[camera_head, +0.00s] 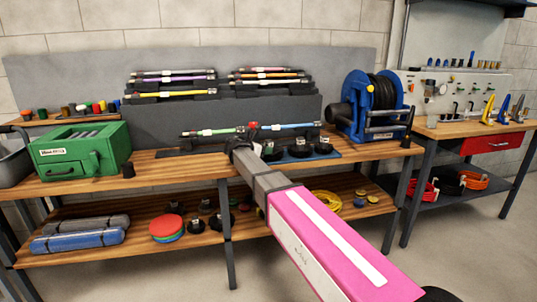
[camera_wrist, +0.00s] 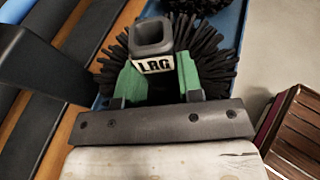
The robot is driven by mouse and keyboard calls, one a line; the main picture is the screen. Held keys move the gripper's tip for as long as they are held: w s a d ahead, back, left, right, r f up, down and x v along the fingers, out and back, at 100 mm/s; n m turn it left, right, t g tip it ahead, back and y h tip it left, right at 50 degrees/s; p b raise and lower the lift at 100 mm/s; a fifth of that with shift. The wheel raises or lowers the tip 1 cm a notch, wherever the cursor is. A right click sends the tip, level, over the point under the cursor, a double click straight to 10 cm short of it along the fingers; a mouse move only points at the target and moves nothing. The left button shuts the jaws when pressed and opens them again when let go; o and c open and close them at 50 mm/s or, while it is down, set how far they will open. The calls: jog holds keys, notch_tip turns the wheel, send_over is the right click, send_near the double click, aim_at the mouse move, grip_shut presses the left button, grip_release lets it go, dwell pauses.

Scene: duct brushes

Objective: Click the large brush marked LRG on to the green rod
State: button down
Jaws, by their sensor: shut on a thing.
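The large brush (camera_wrist: 153,66) has black bristles, a square grey socket and a white LRG label; it fills the upper middle of the wrist view. My gripper (camera_wrist: 160,88) is shut on it, with green finger pads on both sides of the socket. In the head view my gripper (camera_head: 243,148) is over the bench beside the blue tray (camera_head: 333,154), and the held brush is mostly hidden. I cannot tell whether the brush touches the tray. The green rod (camera_head: 212,131) lies level on the low front rack, just behind and left of my gripper.
A blue rod (camera_head: 290,126) lies to the right of the green one. Several other rods rest on the stepped rack (camera_head: 272,107) behind. More black brushes (camera_head: 300,148) stand right of my gripper. A green case (camera_head: 80,148) is at left and a blue hose reel (camera_head: 372,105) at right.

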jog(key=shift+r, duration=3)
jog(key=shift+s, duration=0.1)
